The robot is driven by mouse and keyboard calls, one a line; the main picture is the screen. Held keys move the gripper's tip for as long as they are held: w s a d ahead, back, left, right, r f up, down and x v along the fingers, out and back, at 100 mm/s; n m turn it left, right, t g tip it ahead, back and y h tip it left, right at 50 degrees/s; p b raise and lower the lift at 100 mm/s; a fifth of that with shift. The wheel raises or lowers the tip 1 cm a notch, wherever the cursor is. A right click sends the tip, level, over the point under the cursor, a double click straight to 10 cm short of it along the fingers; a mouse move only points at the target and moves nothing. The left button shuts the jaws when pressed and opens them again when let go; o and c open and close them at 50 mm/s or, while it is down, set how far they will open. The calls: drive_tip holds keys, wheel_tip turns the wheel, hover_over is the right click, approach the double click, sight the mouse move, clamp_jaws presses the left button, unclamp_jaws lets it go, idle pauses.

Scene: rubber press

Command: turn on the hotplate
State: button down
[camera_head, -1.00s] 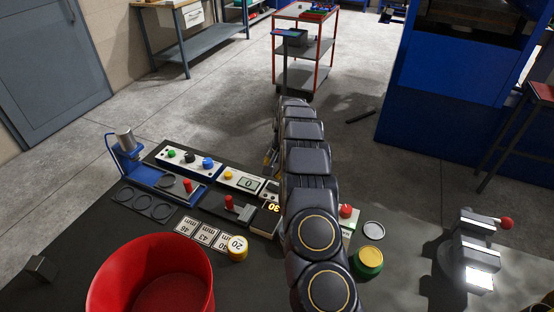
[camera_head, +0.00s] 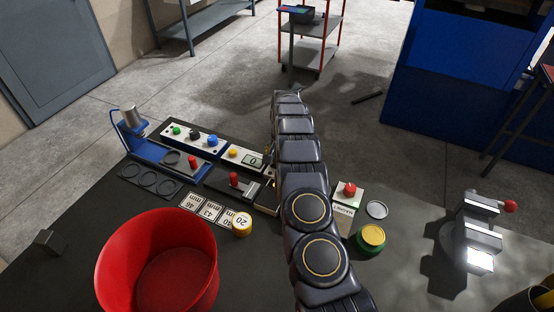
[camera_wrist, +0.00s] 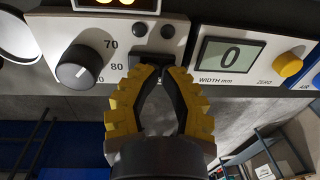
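In the wrist view, the hotplate's pale control panel (camera_wrist: 186,30) spans the top. It has a black knob (camera_wrist: 78,67) with 70 and 80 marks, a black rocker switch (camera_wrist: 156,61) and two small dark buttons. A lit display (camera_wrist: 125,4) is cut off at the top edge. My gripper (camera_wrist: 163,72) has yellow fingers with dark pads. Its tips come nearly together, with nothing seen between them, just below the rocker switch. I cannot tell whether they touch it or which way it is set. In the head view, my arm hides most of this panel and the gripper.
Beside the panel is a width gauge (camera_wrist: 231,54) with a yellow zero button (camera_wrist: 287,64). On the bench stand a red bin (camera_head: 158,262), a yellow 20 weight (camera_head: 242,224), a green-and-yellow pot (camera_head: 371,238), a red button (camera_head: 349,189) and a metal press (camera_head: 473,235).

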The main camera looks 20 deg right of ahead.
drive_tip(key=shift+a+f+g, duration=0.25)
drive_tip(key=shift+f+g, duration=0.05)
drive_tip(key=shift+f, duration=0.15)
drive_tip(key=shift+s+a+f, duration=0.1)
drive_tip(key=shift+a+f, duration=0.2)
drive_tip(key=shift+f, duration=0.1)
idle(0.9)
drive_tip(key=shift+s+d, duration=0.1)
drive_tip(key=shift+s+d+r, duration=0.1)
drive_tip(key=shift+s+d, duration=0.6)
drive_tip(key=shift+s, duration=0.05)
drive_tip(key=shift+d, duration=0.1)
wheel_tip(320, 180, up, 15)
drive_tip(key=w, duration=0.1)
drive_tip(key=shift+h, duration=0.3)
